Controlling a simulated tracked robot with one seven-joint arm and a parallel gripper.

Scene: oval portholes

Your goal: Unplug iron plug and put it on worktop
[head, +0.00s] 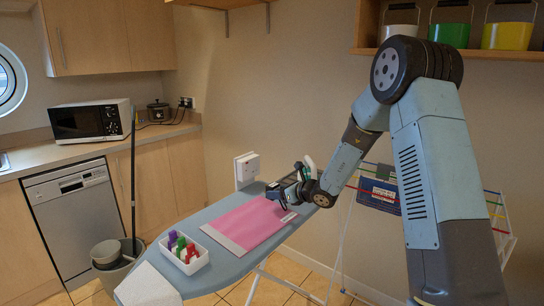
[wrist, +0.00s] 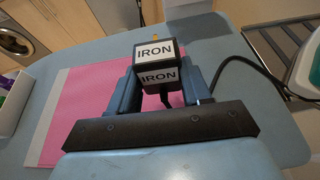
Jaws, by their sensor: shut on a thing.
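The iron plug (wrist: 158,52) is a black block with white "IRON" labels. My gripper (wrist: 161,84) is shut on it, with one blue-grey finger on each side. In the head view my gripper (head: 288,193) is over the far right part of the ironing board, and the plug is hard to make out there. A black cable (wrist: 243,68) curves away to the right in the wrist view. A white socket box (head: 246,168) is on the wall behind the board, apart from my gripper. The worktop (head: 95,145) is at the left.
The ironing board (head: 215,205) carries a pink cloth (head: 250,222) and a white tray (head: 184,254) of coloured items. A microwave (head: 90,120) and a dark pot (head: 158,111) stand on the worktop, with free surface in front. A bin with a pole (head: 115,262) and a drying rack (head: 385,190) stand nearby.

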